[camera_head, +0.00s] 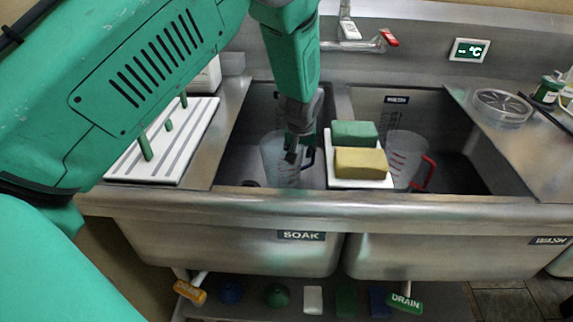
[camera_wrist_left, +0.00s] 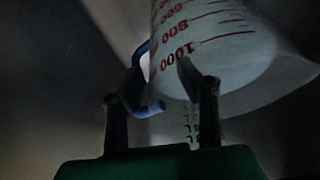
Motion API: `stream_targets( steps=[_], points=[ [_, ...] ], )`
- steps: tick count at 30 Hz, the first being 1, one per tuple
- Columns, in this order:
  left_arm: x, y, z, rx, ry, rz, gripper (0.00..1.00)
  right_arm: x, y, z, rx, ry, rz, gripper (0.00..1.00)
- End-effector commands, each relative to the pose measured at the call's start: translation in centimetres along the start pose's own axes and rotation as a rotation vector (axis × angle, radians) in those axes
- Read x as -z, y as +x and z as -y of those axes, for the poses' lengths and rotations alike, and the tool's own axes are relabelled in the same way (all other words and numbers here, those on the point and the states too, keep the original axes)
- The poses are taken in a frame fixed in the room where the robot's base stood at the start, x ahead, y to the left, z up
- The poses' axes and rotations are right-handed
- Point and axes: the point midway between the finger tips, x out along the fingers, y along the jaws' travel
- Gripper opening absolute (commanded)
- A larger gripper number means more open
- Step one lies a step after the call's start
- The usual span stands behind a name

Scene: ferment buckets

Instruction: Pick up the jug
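A clear measuring jug (camera_head: 272,160) with a blue handle (camera_head: 309,158) stands in the left sink basin, marked SOAK. In the left wrist view the jug (camera_wrist_left: 225,50) shows red markings up to 1000, and its blue handle (camera_wrist_left: 155,108) is partly hidden behind the left finger. My left gripper (camera_head: 292,155) is at the jug on its handle side. In the left wrist view its fingers (camera_wrist_left: 160,78) are apart, one by the handle and one in front of the jug wall. I cannot tell whether either touches. A second jug (camera_head: 403,150) with a red handle stands in the right basin.
A white tray (camera_head: 331,170) with a green sponge (camera_head: 354,133) and a yellow sponge (camera_head: 361,162) sits on the divider, close right of the gripper. A white pegged rack (camera_head: 190,145) lies left. The faucet (camera_head: 350,30) is behind. The sink's front rim (camera_head: 250,198) is nearer me.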

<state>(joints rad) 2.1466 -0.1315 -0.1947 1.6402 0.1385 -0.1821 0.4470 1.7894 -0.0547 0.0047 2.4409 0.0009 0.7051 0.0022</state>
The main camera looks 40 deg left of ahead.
Motion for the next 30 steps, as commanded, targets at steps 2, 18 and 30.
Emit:
stream_targets(
  steps=[2, 18, 30],
  points=[
    [-0.3, 1.7, -0.1, 0.002, 0.001, 0.001, 0.30, 0.0, 0.6, 0.0, 0.000, 0.000, 0.000, 0.40],
    [-0.1, 3.5, -0.1, 0.001, 0.001, -0.001, 0.00, -0.1, 0.9, 0.0, 0.000, 0.000, 0.000, 0.40],
    [0.1, 3.3, -0.1, 0.000, 0.001, -0.005, 0.00, 0.0, 0.8, 0.0, 0.000, 0.000, 0.000, 0.40]
  ],
)
